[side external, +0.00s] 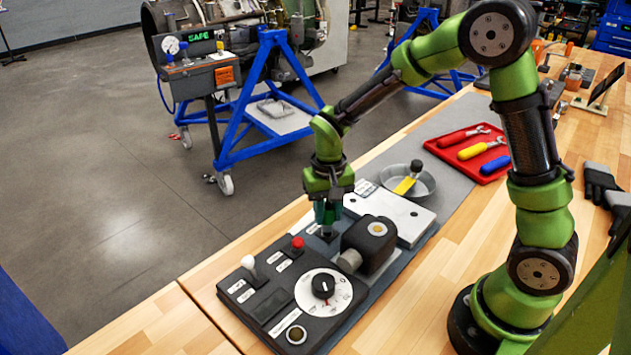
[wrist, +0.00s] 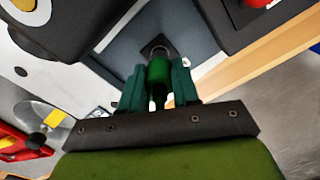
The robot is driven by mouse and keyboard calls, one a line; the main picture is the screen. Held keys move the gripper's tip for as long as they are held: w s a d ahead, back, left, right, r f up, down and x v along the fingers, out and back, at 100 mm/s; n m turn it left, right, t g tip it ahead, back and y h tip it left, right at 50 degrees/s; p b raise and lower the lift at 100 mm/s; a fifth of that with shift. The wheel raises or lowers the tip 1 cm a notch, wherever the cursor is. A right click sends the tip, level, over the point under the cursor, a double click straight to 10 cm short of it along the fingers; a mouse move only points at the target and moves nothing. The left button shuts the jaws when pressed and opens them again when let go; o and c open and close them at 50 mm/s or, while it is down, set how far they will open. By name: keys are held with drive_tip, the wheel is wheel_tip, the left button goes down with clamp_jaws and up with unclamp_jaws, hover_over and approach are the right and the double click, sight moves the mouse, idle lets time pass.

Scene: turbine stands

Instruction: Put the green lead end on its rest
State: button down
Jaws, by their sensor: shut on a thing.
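My gripper (side external: 328,217) points down over the dark board, between the black control panel and the white plate. In the wrist view, its two dark green fingers (wrist: 159,84) are closed on the sides of the green lead end (wrist: 158,82), a short green cylinder. Just beyond it is a dark square piece with a round ringed part (wrist: 157,50), possibly the rest. The lead end lines up with this part, but I cannot tell whether they touch. In the side view, the fingers mostly hide the lead end.
The control panel (side external: 268,307) has a white lever, a red knob (side external: 297,243) and a dial (side external: 323,287). A black block (side external: 369,244) stands close to the right of my gripper. A grey dish (side external: 424,185) and a red tray (side external: 489,171) with tools lie farther back.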

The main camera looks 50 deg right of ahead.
drive_tip(key=shift+r, duration=1.5)
drive_tip(key=w+d+r+m, duration=0.1)
drive_tip(key=d+r+m, duration=0.35)
drive_tip(key=d, duration=0.65)
hover_over(353, 201)
drive_tip(key=shift+f, duration=2.15)
drive_tip(key=shift+f, duration=0.9)
drive_tip(key=shift+f, duration=0.35)
